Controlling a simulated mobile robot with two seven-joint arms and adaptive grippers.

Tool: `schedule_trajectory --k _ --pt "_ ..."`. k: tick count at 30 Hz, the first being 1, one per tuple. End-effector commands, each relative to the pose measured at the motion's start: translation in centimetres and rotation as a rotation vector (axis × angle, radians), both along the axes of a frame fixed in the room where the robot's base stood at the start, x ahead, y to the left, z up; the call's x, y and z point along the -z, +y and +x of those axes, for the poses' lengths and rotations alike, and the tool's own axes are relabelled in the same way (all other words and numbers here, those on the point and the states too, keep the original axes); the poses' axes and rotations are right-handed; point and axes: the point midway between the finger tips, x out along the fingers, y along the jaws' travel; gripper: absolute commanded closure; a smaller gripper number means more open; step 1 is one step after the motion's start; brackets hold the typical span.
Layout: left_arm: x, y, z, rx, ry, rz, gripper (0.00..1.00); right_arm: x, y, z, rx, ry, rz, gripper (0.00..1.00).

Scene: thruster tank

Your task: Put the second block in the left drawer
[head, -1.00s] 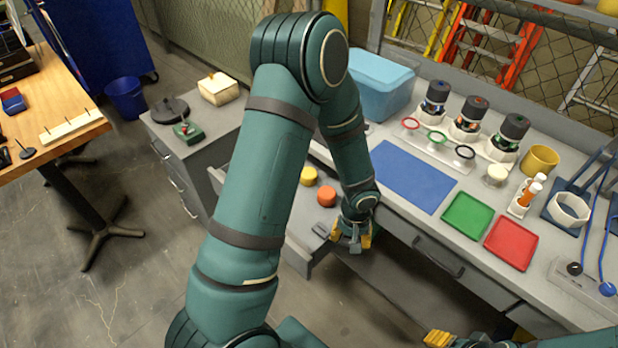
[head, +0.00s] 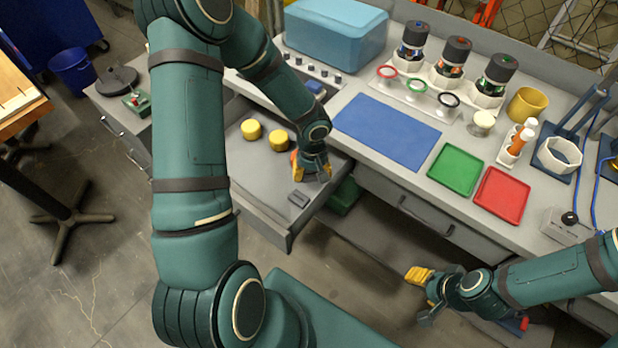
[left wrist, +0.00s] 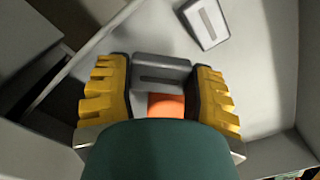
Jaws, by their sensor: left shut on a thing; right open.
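The left drawer (head: 258,178) is pulled open below the worktop. My left gripper (head: 313,177) is inside the drawer's outline, near its right side. It is shut on a grey block with a dark slot (left wrist: 160,68), clear between the yellow fingers in the left wrist view. In the head view the fingers mostly hide it. Another grey block (head: 298,198) lies on the drawer floor beside the gripper; it also shows in the left wrist view (left wrist: 205,22). I cannot tell whether the held block touches the floor. My right gripper (head: 424,293) is open and empty before the bench.
Two yellow cylinders (head: 260,136) stand in the drawer. A closed drawer (head: 425,213) is to the right. The worktop holds a blue mat (head: 385,130), green tray (head: 455,169) and red tray (head: 502,195).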

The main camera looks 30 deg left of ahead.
Motion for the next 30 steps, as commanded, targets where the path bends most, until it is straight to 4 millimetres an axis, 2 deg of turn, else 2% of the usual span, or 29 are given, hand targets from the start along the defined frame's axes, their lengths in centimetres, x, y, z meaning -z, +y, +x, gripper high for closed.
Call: schedule_trajectory --k 10,19,20,30 --pt "3.9 0.0 0.0 0.0 -0.001 0.001 0.87 1.2 0.0 0.2 0.001 -0.006 -0.001 0.5" --pt "4.4 0.0 0.0 0.0 -0.001 0.001 0.88 1.2 0.0 0.3 0.002 -0.007 -0.001 0.5" --pt "4.4 0.1 0.0 0.0 0.0 0.0 0.32 1.2 0.0 0.3 0.002 -0.007 -0.001 0.5" --pt "3.9 0.1 0.0 -0.001 -0.001 0.001 0.32 1.1 0.0 0.3 0.001 -0.006 -0.001 0.5"
